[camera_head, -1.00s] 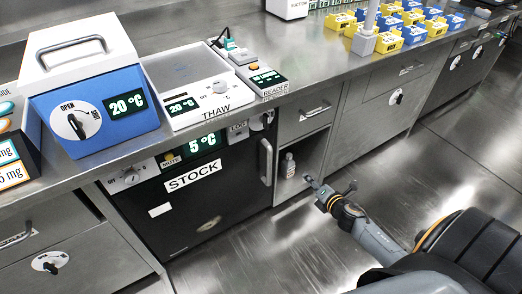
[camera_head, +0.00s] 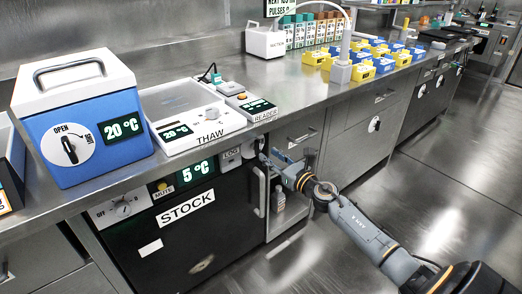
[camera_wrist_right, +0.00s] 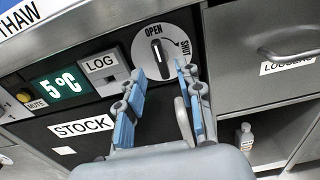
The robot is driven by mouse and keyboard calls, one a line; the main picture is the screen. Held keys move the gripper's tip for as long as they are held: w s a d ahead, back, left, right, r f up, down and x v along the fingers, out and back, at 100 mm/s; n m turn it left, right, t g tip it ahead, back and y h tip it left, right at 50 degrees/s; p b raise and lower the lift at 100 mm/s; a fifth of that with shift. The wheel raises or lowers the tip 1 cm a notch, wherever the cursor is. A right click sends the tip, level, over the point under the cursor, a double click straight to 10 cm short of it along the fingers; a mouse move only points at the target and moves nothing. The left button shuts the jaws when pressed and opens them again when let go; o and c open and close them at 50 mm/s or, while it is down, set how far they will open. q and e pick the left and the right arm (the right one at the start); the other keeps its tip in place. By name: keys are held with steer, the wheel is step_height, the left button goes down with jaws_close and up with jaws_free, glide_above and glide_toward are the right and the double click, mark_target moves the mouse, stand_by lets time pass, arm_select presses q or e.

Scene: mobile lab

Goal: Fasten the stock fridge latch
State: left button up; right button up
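The stock fridge (camera_head: 215,232) sits under the counter with its black door closed, marked STOCK and showing 5 °C. Its latch is a round white dial with a dark knob (camera_wrist_right: 157,49) at the panel's right end. The words OPEN and SHUT are on the dial, and the knob points up at OPEN. My left gripper is not in view.
The fridge's vertical handle (camera_head: 260,190) is just below my right gripper. An open shelf with a bottle (camera_head: 279,198) is to the right, under a drawer. The counter edge overhangs above, carrying the thaw unit (camera_head: 190,120) and reader. The floor in front is clear.

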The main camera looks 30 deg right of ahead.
mark_target(260, 148)
steer(key=w, duration=0.4)
steer(key=shift+w+a, duration=0.25)
steer(key=shift+w, duration=0.55)
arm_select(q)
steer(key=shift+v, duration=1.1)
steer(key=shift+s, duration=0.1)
arm_select(e)
steer(key=shift+c, duration=0.2)
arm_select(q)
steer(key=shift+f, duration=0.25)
arm_select(e)
jaws_close()
